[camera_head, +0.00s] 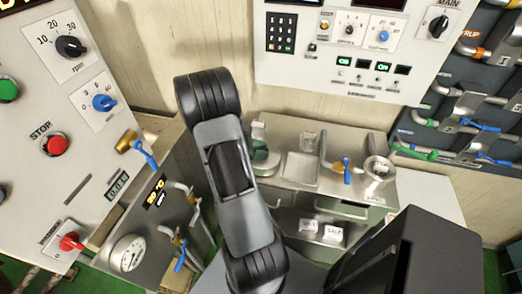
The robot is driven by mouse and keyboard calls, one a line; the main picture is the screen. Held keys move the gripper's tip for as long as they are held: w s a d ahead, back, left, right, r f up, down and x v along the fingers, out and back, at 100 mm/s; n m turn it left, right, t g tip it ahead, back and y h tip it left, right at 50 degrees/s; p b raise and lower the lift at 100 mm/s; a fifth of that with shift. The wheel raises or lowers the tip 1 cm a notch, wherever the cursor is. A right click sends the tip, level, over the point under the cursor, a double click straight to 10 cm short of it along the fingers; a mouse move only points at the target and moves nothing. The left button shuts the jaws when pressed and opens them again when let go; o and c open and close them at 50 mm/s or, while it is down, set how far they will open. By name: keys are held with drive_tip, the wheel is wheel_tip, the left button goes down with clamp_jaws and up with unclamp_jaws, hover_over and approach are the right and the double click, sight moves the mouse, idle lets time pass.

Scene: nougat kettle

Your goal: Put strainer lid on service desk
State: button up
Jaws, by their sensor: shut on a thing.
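My arm shows in the middle of the head view, with a grey link between black joints. My gripper cannot be made out. I cannot pick out a strainer lid. A steel desk (292,203) with drawers and a lower shelf stands right of my arm against the wall; it may be the service desk, but no label on it tells.
A blue-handled valve (347,170) rises from the desk top. White boxes (333,234) sit on its shelf. A control panel (75,130) and a gauge (127,252) with valves crowd the left. Another panel (350,85) hangs behind. Pipes with coloured handles (480,126) fill the right.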

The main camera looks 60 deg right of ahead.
drive_tip(key=shift+f, duration=0.25)
drive_tip(key=shift+f, duration=0.15)
drive_tip(key=o, duration=1)
